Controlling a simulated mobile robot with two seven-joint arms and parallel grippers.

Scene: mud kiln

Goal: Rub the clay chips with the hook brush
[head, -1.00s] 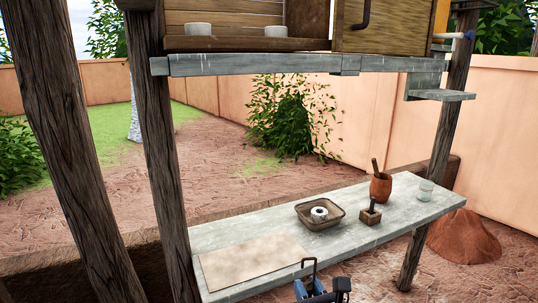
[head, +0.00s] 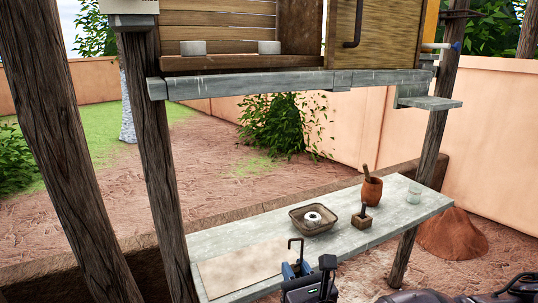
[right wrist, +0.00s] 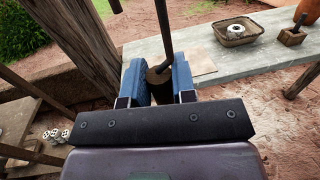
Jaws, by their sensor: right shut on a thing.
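My right gripper (head: 297,271) shows at the bottom of the head view, in front of the worktable. In the right wrist view its blue fingers (right wrist: 159,82) are shut on the brown block-like end of the hook brush (right wrist: 165,38). The brush's dark hooked rod (head: 290,243) stands up above the fingers, in front of the pale mat's right side. Several small pale, dark-spotted pieces (right wrist: 55,135) lie at lower left in the wrist view; I cannot tell whether these are the clay chips. My left gripper is out of view.
The grey worktable (head: 340,238) bears a beige mat (head: 240,268), a tray (head: 299,226) holding a white ring, a wooden block with a handle (head: 362,222), a mortar with pestle (head: 372,190) and a glass jar (head: 414,193). Wooden posts (head: 163,170) flank the table.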

